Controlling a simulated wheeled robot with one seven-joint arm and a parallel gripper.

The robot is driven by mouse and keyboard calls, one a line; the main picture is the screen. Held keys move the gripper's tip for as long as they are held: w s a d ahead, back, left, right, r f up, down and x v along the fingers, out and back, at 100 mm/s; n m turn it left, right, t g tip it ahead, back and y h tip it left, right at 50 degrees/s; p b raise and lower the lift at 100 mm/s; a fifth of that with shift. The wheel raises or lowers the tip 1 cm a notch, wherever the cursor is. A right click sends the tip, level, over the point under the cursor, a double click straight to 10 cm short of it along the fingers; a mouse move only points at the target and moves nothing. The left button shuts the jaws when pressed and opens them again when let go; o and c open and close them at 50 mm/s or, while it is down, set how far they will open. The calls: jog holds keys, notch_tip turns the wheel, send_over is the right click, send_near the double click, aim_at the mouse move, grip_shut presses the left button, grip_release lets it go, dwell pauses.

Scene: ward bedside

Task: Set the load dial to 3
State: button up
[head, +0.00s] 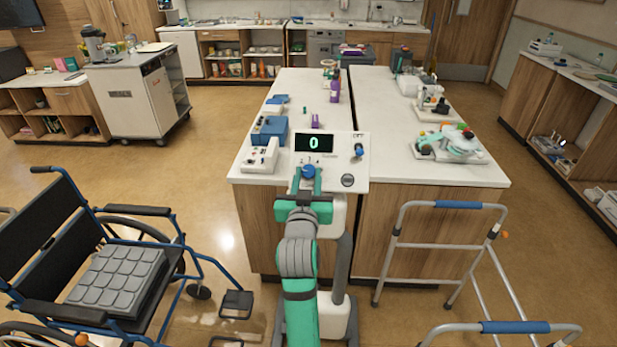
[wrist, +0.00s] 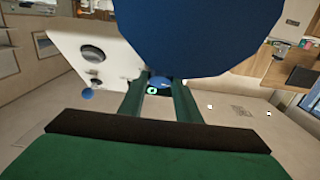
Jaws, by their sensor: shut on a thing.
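The load dial (head: 308,171) is a blue round knob low on the front of a white panel (head: 345,171). The panel's black display (head: 314,143) reads 0 in green. My gripper (head: 306,190) is at the dial, its green fingers shut on it. In the wrist view the dial (wrist: 200,35) is a large blue disc that fills the top middle, with my gripper's fingers (wrist: 160,95) reaching up to it. The dial's pointer and scale marks are too small or hidden to read. A second, smaller blue knob (head: 359,151) sits at the panel's right.
The panel stands at the near end of a white-topped counter (head: 400,150). A blue box (head: 270,130) and a white device (head: 260,157) are just left of it. A wheelchair (head: 110,265) stands at left, a walking frame (head: 440,245) at right.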

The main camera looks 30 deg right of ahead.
jog(key=shift+m+h, duration=0.3)
jog(key=shift+m, duration=0.2)
jog(key=m+g+h, duration=0.1)
jog(key=m+g, duration=0.1)
jog(key=m, duration=0.1)
jog(key=shift+w+a+m+h, duration=0.15)
jog(key=shift+a+m+h, duration=0.15)
jog(key=shift+h, duration=0.1)
jog(key=m+g, duration=0.1)
jog(key=m, duration=0.1)
jog(key=m+g+h, duration=0.1)
jog(key=m, duration=0.1)
jog(key=shift+w+a+r+m+g+h, duration=0.1)
jog(key=shift+w+r+m+g+h, duration=0.1)
jog(key=shift+m+g+h, duration=0.15)
jog(key=m+g, duration=0.3)
jog(key=m, duration=0.2)
jog(key=shift+w+r+m+g+h, duration=0.15)
jog(key=shift+w+m+g+h, duration=0.1)
jog(key=shift+m+g, duration=0.1)
jog(key=m+g, duration=0.1)
jog(key=m, duration=0.1)
jog(key=m+g+y, duration=0.1)
jog(key=m, duration=0.1)
jog(key=shift+r+g, duration=0.15)
jog(key=shift+g, duration=0.15)
jog(key=shift+m, duration=0.5)
jog(key=o, duration=1.1)
jog(key=shift+c, duration=0.2)
jog(key=shift+w, duration=0.1)
